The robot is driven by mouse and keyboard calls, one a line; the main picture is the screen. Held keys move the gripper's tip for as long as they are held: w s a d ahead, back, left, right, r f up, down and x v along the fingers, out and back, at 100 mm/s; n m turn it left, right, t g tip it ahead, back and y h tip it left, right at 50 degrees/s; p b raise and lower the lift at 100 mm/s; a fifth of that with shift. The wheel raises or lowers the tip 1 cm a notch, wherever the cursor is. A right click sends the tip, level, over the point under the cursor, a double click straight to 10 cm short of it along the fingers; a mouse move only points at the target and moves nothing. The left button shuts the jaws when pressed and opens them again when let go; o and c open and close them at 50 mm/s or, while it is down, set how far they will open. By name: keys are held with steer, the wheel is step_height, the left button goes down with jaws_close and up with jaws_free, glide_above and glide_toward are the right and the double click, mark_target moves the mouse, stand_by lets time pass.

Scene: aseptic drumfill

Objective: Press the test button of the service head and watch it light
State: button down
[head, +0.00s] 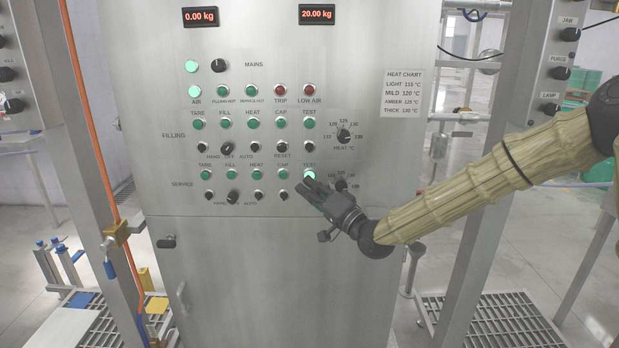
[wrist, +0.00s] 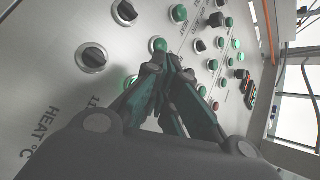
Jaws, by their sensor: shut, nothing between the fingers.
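The control panel (head: 250,110) has a lower row marked for service, with lamps labelled TARE, FILL, HEAT, CAP and TEST. The service TEST lamp (head: 309,175) at the right end glows bright pale green, while the other lamps in its row are dark green. My gripper (head: 304,186) is shut and empty, its tips at the panel face just below this lamp. The service test button is hidden behind the fingers. In the wrist view, the closed fingertips (wrist: 160,60) reach the panel close to a green lamp (wrist: 158,45); contact with the button cannot be made out.
The service heat dial (head: 341,185) is close to the right of my fingers. The filling row with its TEST lamp (head: 309,124) lies above. The mains lamp (head: 191,66) and AIR lamp (head: 195,91) glow. Steel posts (head: 478,200) stand beside the cabinet.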

steer(key=shift+s, duration=2.3)
steer(key=s+d+f+g+h, duration=0.1)
steer(key=s+f+h, duration=0.15)
steer(key=f, duration=0.75)
steer(key=s+f+g+h, duration=0.2)
steer(key=s+f, duration=0.1)
steer(key=f, duration=0.7)
steer(key=s+d+f+g+h, duration=0.2)
steer(key=s+d+f, duration=0.1)
steer(key=s+f, duration=0.55)
steer(key=s+d+f+g+h, duration=0.25)
steer(key=s+f, duration=0.25)
steer(key=f, duration=0.6)
steer(key=s+d+f+g+h, duration=0.1)
steer(key=s+d+f, duration=0.4)
steer(key=s, duration=0.5)
steer(key=s+d+f+n+g+h, duration=0.1)
steer(key=s+d+f+g, duration=0.3)
steer(key=s, duration=0.6)
steer(key=s+d+f+n+g+h, duration=0.1)
steer(key=s+d+f, duration=0.4)
steer(key=s, duration=0.5)
steer(key=shift+s+d+f+g+h, duration=0.35)
steer(key=shift+d+g+h, duration=0.3)
steer(key=shift+d+h, duration=0.55)
